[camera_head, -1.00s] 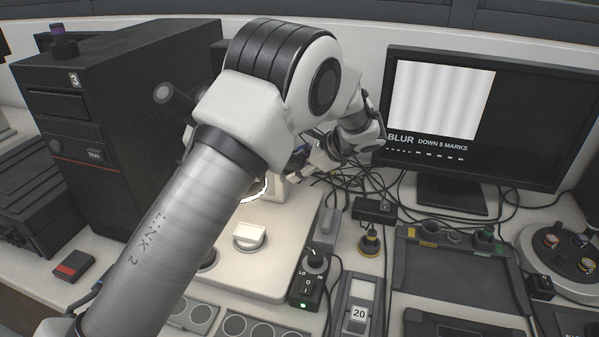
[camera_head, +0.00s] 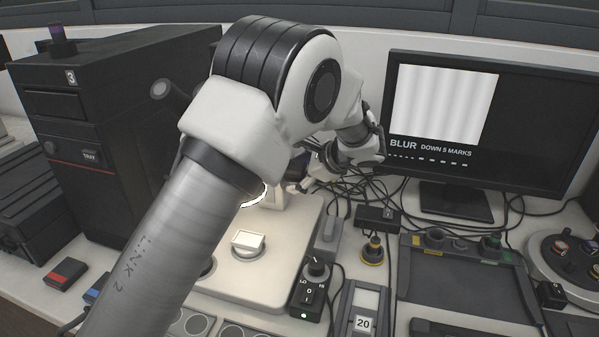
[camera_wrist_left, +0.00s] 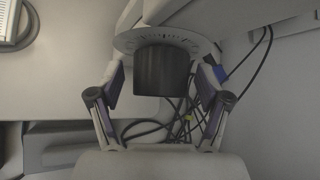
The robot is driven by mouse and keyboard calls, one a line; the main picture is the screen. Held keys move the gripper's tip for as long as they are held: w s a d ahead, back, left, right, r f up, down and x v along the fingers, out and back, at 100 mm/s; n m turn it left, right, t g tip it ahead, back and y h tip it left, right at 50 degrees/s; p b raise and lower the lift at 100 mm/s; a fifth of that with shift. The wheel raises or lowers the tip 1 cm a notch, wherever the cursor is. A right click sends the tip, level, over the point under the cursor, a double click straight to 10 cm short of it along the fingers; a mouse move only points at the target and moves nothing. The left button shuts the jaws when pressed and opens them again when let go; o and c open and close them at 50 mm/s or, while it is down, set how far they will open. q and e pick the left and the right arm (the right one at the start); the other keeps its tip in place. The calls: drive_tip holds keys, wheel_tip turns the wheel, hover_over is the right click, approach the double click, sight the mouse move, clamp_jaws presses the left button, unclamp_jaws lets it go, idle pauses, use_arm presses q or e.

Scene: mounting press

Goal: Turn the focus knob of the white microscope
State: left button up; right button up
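The white microscope's base (camera_head: 285,235) shows in the head view, with a bright lit square (camera_head: 249,239) on it. My left arm hides most of its upper part. In the left wrist view, the black focus knob (camera_wrist_left: 162,72) sits in front of a white ring with scale marks (camera_wrist_left: 190,44). My left gripper (camera_wrist_left: 160,76) is open, one finger on each side of the knob, with small gaps visible. In the head view the left gripper (camera_head: 312,178) is small and partly hidden beside the microscope. My right gripper is not in view.
A monitor (camera_head: 540,120) reads "BLUR DOWN 5 MARKS" beside a striped picture. Loose black cables (camera_head: 400,200) lie behind the gripper. A black control box (camera_head: 310,295), a dark tray (camera_head: 455,275) and a black tower (camera_head: 120,110) crowd the bench.

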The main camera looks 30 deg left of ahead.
sight(304, 170)
use_arm(q)
drive_tip(key=v, duration=0.7)
drive_tip(key=shift+d+r, duration=0.2)
drive_tip(key=shift+d, duration=0.1)
drive_tip(key=shift+a, duration=0.1)
drive_tip(key=shift+f, duration=0.1)
